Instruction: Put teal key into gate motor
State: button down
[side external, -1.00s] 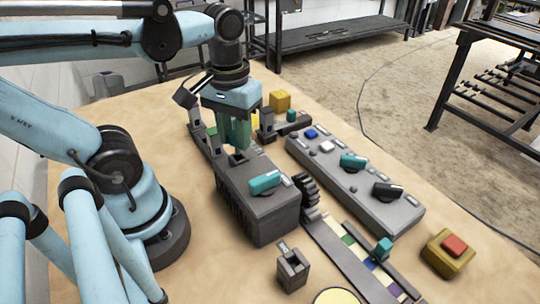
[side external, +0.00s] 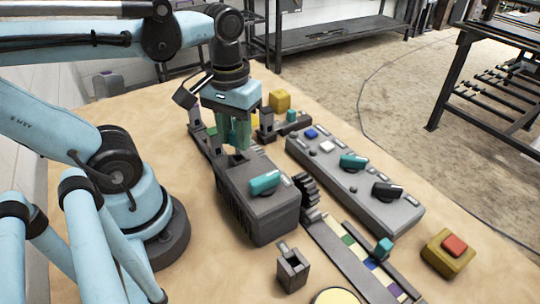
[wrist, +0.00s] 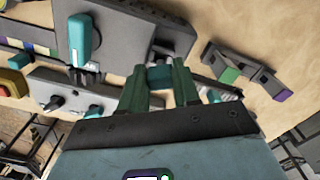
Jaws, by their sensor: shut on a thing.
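My gripper (side external: 235,132) points down with green fingers, over the back end of the dark grey gate motor (side external: 258,212). In the wrist view my gripper (wrist: 160,90) is shut on the teal key (wrist: 160,76), which shows as a teal block between the fingertips. The motor (wrist: 115,35) also shows there, with a dark opening in its end close to the key. The key's lower end is hard to see, so I cannot tell whether it has entered the opening. A teal handle (side external: 265,182) sits on top of the motor.
A grey control panel (side external: 345,180) with coloured buttons, a teal knob and a black knob lies to the right. A black gear (side external: 306,188) adjoins the motor. A track with coloured squares (side external: 350,243), a small grey block (side external: 292,268) and a yellow box with a red button (side external: 447,252) stand nearer.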

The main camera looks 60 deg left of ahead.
jog(key=shift+f, duration=1.45)
dwell(0.4)
jog(key=shift+c, duration=1.2)
grip_release()
jog(key=shift+r, duration=0.1)
jog(key=shift+r, duration=3.45)
jog(key=w+f+m+t, duration=0.4)
jog(key=w+m+t, duration=0.2)
jog(key=w+t, duration=0.1)
jog(key=shift+w+d, duration=0.35)
jog(key=shift+w, duration=0.4)
